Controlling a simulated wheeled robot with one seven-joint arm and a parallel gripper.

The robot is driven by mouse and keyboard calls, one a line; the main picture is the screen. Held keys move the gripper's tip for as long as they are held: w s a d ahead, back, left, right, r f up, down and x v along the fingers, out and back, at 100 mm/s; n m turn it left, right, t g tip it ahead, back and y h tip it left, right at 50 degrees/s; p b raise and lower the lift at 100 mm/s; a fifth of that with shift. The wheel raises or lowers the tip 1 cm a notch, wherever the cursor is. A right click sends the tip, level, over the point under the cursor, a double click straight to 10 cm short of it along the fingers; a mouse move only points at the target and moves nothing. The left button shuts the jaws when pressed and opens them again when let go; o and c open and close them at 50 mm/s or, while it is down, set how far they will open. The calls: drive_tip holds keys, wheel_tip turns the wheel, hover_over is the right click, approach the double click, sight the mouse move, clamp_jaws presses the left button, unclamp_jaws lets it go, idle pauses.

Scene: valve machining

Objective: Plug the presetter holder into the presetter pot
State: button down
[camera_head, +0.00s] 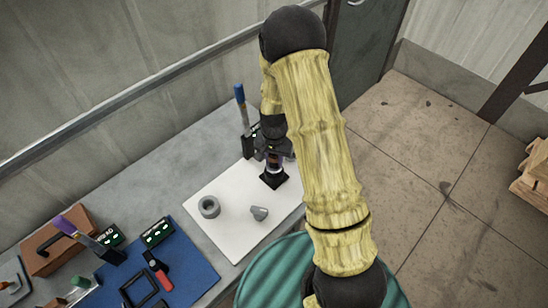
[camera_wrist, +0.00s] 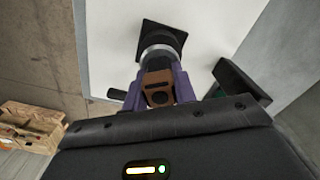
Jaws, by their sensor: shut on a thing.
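My gripper (camera_head: 273,158) points down over the far right part of the white mat. In the wrist view its purple fingers (camera_wrist: 157,72) are shut on the presetter holder, whose silver round part (camera_wrist: 157,52) shows just beyond the fingertips. A black square-based piece, seemingly the presetter pot (camera_wrist: 168,32), is right below the holder; its dark base also shows in the head view (camera_head: 273,179). The holder is in line with it and looks close or touching. How deep it sits is hidden by the fingers.
On the white mat (camera_head: 230,238) lie a grey ring (camera_head: 208,207) and a grey tapered piece (camera_head: 259,213). A blue-handled tool (camera_head: 240,97) stands in a black holder beside my gripper. A blue mat (camera_head: 200,268) with tools and a brown toolbox (camera_head: 58,240) are at left.

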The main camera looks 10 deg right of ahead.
drive_tip(key=shift+f+b, duration=0.65)
drive_tip(key=shift+f, duration=0.3)
drive_tip(key=c, duration=1)
unclamp_jaws()
drive_tip(key=shift+c, duration=0.2)
drive_tip(key=shift+r, duration=0.1)
wheel_tip(320, 180, up, 17)
drive_tip(key=b, duration=0.3)
drive_tip(key=shift+r, duration=0.15)
drive_tip(key=shift+s, duration=0.1)
drive_tip(key=s+d+n+t, duration=0.2)
drive_tip(key=s+n, duration=0.3)
drive_tip(key=s, duration=0.9)
drive_tip(key=shift+s+d+n+t, duration=0.15)
drive_tip(key=shift+s+n+t, duration=0.15)
drive_tip(key=shift+s, duration=0.1)
